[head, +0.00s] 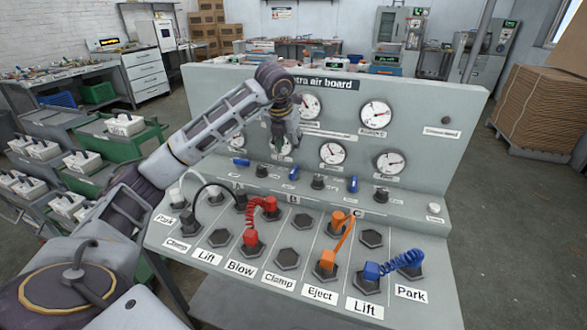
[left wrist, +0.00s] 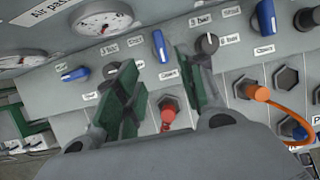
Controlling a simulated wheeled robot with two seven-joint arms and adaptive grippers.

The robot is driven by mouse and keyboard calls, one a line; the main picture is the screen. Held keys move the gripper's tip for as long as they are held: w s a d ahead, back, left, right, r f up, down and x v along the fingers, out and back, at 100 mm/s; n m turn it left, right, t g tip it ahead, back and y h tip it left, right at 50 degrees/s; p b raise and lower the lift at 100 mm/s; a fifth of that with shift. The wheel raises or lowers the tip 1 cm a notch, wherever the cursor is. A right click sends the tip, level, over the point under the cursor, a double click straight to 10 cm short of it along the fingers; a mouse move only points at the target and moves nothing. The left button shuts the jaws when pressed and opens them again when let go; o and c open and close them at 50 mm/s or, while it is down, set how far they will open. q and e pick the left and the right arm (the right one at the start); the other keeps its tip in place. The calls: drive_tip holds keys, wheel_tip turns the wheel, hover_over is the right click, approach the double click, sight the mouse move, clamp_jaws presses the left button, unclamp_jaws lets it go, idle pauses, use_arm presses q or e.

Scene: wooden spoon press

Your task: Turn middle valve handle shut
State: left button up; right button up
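The middle valve handle (head: 293,173) is a small blue lever on the step of the grey air board, and it stands roughly upright. It also shows in the left wrist view (left wrist: 160,46), seen between the finger directions. The left blue handle (head: 241,162) lies nearly crosswise; the right blue handle (head: 353,184) is upright like the middle one. My left gripper (head: 285,145) is above and a little left of the middle handle, in front of the gauges. Its green-padded fingers (left wrist: 163,90) are apart, with nothing between them. My right gripper is not seen.
Black knobs (head: 318,182) stand between the blue handles. Round gauges (head: 332,153) are on the upright panel behind. Below, on the sloping panel, are hex sockets with a red hose (head: 251,238), orange hose (head: 327,260) and blue coiled hose (head: 372,270).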

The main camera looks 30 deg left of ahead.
sight(294, 169)
use_arm(q)
drive_tip(key=b+x, duration=0.1)
drive_tip(key=x, duration=1)
drive_tip(key=shift+w+f, duration=0.15)
drive_tip(key=shift+f, duration=0.1)
drive_tip(key=shift+w+a+f, duration=0.1)
drive_tip(key=shift+w+f, duration=0.2)
drive_tip(key=shift+f, duration=0.3)
drive_tip(key=shift+c, duration=0.5)
drive_tip(key=c, duration=0.7)
clamp_jaws()
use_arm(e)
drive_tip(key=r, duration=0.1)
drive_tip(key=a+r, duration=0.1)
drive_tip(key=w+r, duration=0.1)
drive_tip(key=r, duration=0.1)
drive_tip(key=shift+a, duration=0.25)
